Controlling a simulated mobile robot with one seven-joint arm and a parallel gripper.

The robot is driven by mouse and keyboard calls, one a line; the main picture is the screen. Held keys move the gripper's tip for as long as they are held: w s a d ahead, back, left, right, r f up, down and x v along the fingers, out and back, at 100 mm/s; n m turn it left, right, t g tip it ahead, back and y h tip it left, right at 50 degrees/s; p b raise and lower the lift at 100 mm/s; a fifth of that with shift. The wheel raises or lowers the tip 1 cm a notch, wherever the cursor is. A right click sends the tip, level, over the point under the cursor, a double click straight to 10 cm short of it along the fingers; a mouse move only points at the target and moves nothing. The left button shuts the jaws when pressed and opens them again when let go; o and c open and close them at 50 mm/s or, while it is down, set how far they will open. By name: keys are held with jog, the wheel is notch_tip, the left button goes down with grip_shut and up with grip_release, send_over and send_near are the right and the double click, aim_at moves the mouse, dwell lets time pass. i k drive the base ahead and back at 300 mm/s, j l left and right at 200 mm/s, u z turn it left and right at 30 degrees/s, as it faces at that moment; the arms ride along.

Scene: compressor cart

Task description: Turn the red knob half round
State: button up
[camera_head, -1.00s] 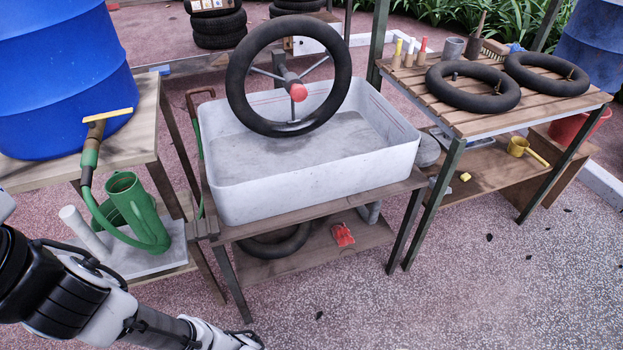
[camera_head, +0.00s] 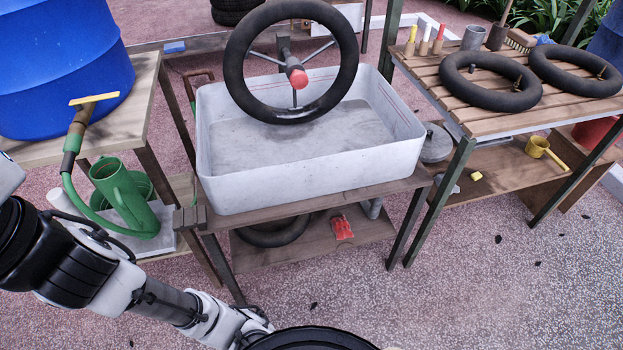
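A red knob-like piece (camera_head: 298,77) sits at the hub of a black-rimmed wheel (camera_head: 237,75). The wheel stands upright in the back part of a white rectangular tub (camera_head: 290,185), with thin metal spokes running to its rim. No other red knob is clear in this view. My arm comes in from the lower left and runs to the bottom edge, low and in front of the tub's stand. It is well apart from the red piece. The fingers of my gripper do not show.
The tub stands on a wooden stand (camera_head: 310,208) with a red object (camera_head: 342,227) on its lower shelf. A slatted table (camera_head: 450,90) with black tubes is at right.

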aim_at(299, 80)
jog(key=j+z, duration=0.15)
jog(key=z, duration=0.25)
jog(key=i+j+z, duration=0.1)
jog(key=z, duration=0.25)
jog(key=j+z, duration=0.25)
jog(key=z, duration=0.15)
